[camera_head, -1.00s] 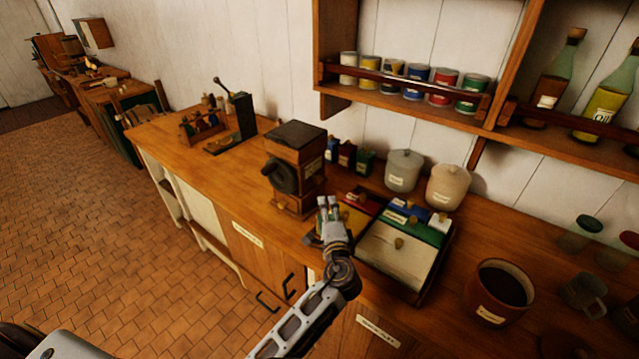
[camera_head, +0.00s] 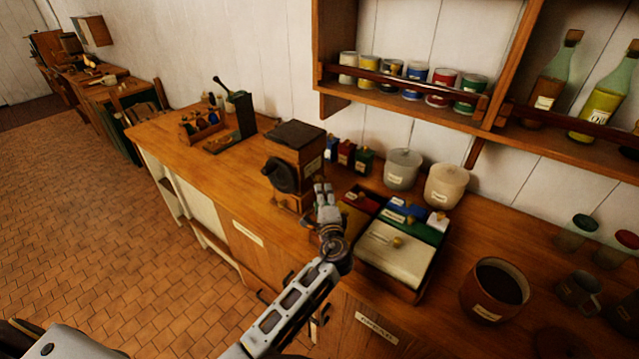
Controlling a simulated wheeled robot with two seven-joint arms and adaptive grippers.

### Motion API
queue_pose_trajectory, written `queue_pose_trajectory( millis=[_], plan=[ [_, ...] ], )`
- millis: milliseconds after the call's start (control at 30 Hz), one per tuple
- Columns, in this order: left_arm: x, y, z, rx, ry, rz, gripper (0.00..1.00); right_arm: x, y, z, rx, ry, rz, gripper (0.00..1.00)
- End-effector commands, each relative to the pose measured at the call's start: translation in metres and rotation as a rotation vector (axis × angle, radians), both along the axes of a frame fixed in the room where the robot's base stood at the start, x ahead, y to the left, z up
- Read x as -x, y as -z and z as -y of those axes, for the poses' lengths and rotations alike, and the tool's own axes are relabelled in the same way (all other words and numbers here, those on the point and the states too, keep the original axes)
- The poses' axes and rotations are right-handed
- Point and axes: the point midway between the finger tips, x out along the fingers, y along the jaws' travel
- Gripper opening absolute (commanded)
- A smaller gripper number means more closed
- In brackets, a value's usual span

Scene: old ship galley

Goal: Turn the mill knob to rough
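The mill (camera_head: 308,150) is a wooden box with a dark top, standing on the counter. A dark round part (camera_head: 282,175) sits on its front face; I cannot tell whether this is the knob, and no rough mark is readable. A pale label (camera_head: 313,166) is on its right side. My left gripper (camera_head: 323,188) is just in front of the mill's lower right part, with its fingers close together. It appears empty, and whether it touches the mill is unclear. My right gripper is not in view.
Right of the gripper is a box with coloured lids (camera_head: 398,250). Small tins (camera_head: 346,153) and lidded jars (camera_head: 402,169) stand behind. A brown pot (camera_head: 494,290) is at right. A shelf (camera_head: 400,92) hangs above. The counter left of the mill (camera_head: 215,170) is mostly clear.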

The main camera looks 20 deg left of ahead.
Motion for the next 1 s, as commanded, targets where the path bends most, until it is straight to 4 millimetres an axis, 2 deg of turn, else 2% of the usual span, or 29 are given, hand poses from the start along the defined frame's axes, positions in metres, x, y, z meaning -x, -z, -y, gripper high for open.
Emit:
queue_pose_trajectory(
  millis=[600, 1000],
  plan=[
    [-0.057, 0.002, -0.026, -0.001, 0.000, 0.000, 0.51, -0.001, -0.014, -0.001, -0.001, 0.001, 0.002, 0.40],
    [-0.070, 0.005, -0.033, 0.000, 0.000, 0.000, 0.51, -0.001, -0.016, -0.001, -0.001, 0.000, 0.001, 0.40]
  ],
)
